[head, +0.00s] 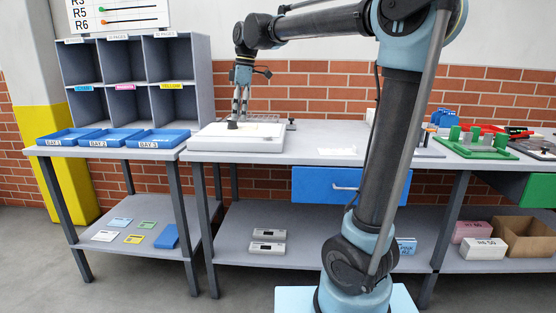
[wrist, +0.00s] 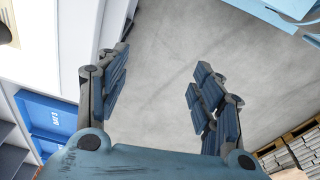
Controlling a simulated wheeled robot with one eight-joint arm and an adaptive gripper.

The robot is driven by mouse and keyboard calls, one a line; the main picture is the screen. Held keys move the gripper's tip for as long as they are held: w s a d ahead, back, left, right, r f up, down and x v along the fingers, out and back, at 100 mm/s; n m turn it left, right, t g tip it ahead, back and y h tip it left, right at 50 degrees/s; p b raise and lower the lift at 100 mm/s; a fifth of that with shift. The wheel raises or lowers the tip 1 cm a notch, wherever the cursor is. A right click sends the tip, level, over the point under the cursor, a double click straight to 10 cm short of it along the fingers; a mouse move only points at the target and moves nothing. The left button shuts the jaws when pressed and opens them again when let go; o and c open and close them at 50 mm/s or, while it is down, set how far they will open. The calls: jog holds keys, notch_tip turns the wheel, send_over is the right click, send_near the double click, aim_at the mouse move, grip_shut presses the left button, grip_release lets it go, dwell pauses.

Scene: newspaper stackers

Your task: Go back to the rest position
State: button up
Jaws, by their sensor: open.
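My gripper (head: 240,105) hangs at the end of my raised, stretched-out arm, fingers pointing down. In the head view it shows against the white tray-like device (head: 240,141) on the long table; the gap between them is hard to judge. In the wrist view my gripper (wrist: 162,82) has its two fingers well apart, with only grey floor between them and nothing held. A white surface and edge (wrist: 95,28) lies left of the fingers in that view.
Blue bay trays (head: 160,142) stand on the left table before a grey pigeonhole shelf (head: 135,75). A blue drawer (head: 325,184) is under the long table (head: 330,134). Green and red items (head: 478,142) lie at right. Pallet stacks (wrist: 300,150) show in the wrist view.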

jog(key=s+d+f+m, duration=0.3)
jog(key=d+f, duration=0.1)
jog(key=d, duration=0.3)
jog(key=s+d+f+m+t, duration=0.1)
jog(key=s+d+f+m, duration=0.25)
jog(key=d, duration=0.25)
jog(key=s+d+f+m, duration=0.3)
jog(key=d+f, duration=0.1)
jog(key=d, duration=0.3)
jog(key=s+d+f+m, duration=0.4)
jog(key=s+d+f, duration=0.2)
jog(key=f, duration=0.3)
jog(key=s+d+f+m+t+h, duration=0.1)
jog(key=s+d+f+m, duration=0.4)
jog(key=f, duration=0.5)
jog(key=s+d, duration=0.1)
jog(key=s, duration=0.1)
jog(key=shift+s+f+h, duration=0.25)
jog(key=shift+s+h, duration=0.05)
jog(key=shift+w+f, duration=0.2)
jog(key=shift+w, duration=0.25)
